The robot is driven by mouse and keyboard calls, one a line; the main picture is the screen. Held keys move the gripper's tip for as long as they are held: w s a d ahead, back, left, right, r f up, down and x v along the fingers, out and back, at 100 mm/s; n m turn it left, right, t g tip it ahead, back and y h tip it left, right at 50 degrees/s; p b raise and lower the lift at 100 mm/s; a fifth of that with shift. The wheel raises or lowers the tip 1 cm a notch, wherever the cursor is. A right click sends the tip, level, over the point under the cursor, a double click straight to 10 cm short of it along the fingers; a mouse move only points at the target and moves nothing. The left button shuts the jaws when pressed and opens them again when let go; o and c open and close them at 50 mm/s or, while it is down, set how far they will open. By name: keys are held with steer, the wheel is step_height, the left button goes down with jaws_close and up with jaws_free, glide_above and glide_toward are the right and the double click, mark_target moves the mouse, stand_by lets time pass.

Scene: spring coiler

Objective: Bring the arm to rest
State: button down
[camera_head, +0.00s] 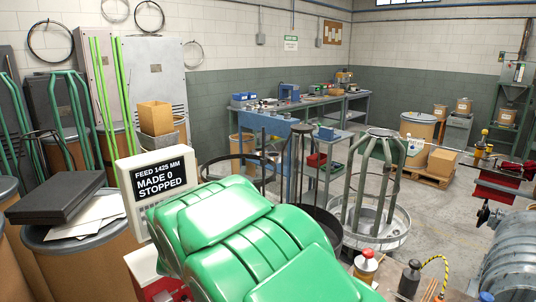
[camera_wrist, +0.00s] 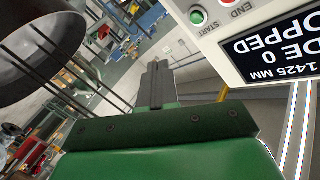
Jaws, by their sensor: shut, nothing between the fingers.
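My gripper (camera_wrist: 156,66) shows in the wrist view, its two dark fingers together with nothing between them. It points toward open floor and a pale wall, beside the coiler's control box (camera_wrist: 235,75) at the right. The box has a green START button (camera_wrist: 197,17), a red END button (camera_wrist: 226,3) and a dark display. In the head view my green arm is folded across the lower middle, close in front of the control box (camera_head: 128,172). The display (camera_head: 160,178) reads FEED 1425 MM, MADE 0, STOPPED. My fingers cannot be made out in the head view.
A drum (camera_head: 75,255) with a black case (camera_head: 58,198) stands at the left. A wire stand (camera_head: 375,190) stands right of my arm, and a grey machine (camera_head: 512,265) at the far right. A workbench (camera_head: 310,102) lies behind. Open floor shows at the right (camera_head: 445,215).

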steer(key=s+d+n+g+y, duration=0.1)
steer(key=s+d+n+g, duration=0.3)
steer(key=s+d+g, duration=0.9)
steer(key=s+d+g+h, duration=0.1)
steer(key=s+d, duration=0.6)
steer(key=s, duration=0.5)
steer(key=s+d+n+g, duration=0.1)
steer(key=s+d+g, duration=0.1)
steer(key=s+d, duration=0.5)
steer(key=s+d+g+h, duration=0.1)
steer(key=s+d, duration=0.7)
steer(key=s, duration=1.1)
steer(key=shift+n+g+h, duration=0.3)
steer(key=shift+n+g, duration=0.1)
steer(key=shift+d+r, duration=0.1)
